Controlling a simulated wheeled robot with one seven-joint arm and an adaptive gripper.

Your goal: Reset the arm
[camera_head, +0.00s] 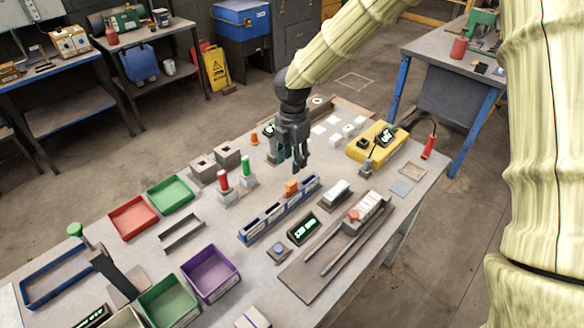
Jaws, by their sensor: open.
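My gripper (291,158) is dark grey and hangs pointing down over the middle of the workbench (150,255). It is open, and I see nothing between its fingers. My arm, in a pale ribbed cover, reaches in from the upper right. Just below the fingertips is a blue divided rack (265,222) with an orange block (291,187) at its far part. The gap between fingertips and rack cannot be judged exactly. Two grey hollow bricks (215,162) sit left of the gripper.
Left of the gripper stand red and green button posts (245,167). Red (133,218), green (170,194) and purple (210,272) bins lie on the left side. A yellow device (375,142) and a slide rail (340,245) are at right. A green-topped lever (76,231) rises at lower left.

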